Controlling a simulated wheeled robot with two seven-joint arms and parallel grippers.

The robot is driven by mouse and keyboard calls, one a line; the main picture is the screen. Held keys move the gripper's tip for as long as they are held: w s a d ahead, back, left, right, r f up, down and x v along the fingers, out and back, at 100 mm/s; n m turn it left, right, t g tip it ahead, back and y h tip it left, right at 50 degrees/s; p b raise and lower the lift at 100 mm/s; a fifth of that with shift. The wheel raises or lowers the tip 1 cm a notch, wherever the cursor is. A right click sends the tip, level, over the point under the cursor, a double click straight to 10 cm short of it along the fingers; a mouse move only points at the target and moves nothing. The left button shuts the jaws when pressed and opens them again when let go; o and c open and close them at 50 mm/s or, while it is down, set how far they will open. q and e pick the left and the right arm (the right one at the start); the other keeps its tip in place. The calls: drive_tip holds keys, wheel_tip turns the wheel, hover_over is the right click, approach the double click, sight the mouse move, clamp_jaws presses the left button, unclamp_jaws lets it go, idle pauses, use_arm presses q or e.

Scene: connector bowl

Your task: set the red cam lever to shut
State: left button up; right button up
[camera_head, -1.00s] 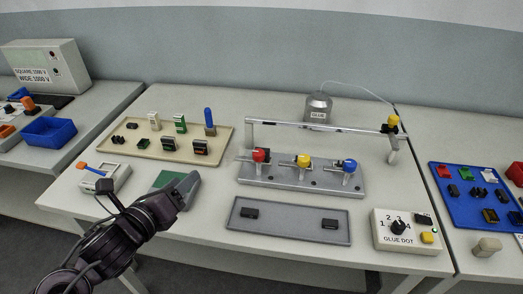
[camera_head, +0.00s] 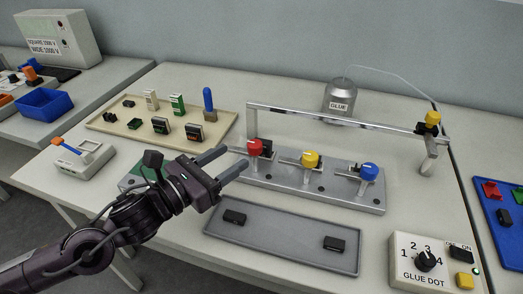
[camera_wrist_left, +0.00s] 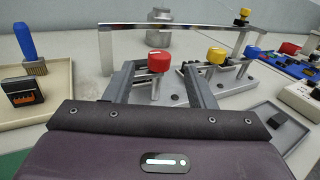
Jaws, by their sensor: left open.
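The red cam lever (camera_head: 255,148) has a round red knob with a light mark on top and stands at the left end of a grey metal fixture (camera_head: 300,188). My left gripper (camera_head: 228,161) is open, its two fingers pointing at the red lever from the left. In the left wrist view the red knob (camera_wrist_left: 158,61) shows between and beyond the two fingers (camera_wrist_left: 160,85). I cannot tell whether a finger touches it. A yellow knob (camera_head: 310,159) and a blue knob (camera_head: 369,171) stand in the same row. My right gripper is not in view.
A metal rail (camera_head: 340,117) runs behind the levers, with a glue pot (camera_head: 341,97) behind it. A grey tray (camera_head: 285,240) with two black parts lies in front. A beige tray (camera_head: 130,118) with connectors and a blue-handled brush (camera_head: 209,105) is at left. A glue-dot box (camera_head: 437,262) stands at right.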

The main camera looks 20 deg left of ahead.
sight(248, 147)
use_arm(q)
drive_tip(key=shift+w+d+f, duration=0.1)
drive_tip(key=shift+w+f, duration=0.1)
drive_tip(key=shift+f, duration=0.25)
drive_tip(key=shift+w+d+r, duration=0.1)
drive_tip(key=shift+w+r, duration=0.1)
drive_tip(key=shift+w, duration=0.15)
drive_tip(key=shift+x, duration=2.9)
drive_tip(key=shift+w+d, duration=0.35)
drive_tip(key=shift+w, duration=0.05)
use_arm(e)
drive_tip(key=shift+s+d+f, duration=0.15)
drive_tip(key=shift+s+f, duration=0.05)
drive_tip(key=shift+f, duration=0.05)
use_arm(q)
drive_tip(key=shift+f, duration=0.1)
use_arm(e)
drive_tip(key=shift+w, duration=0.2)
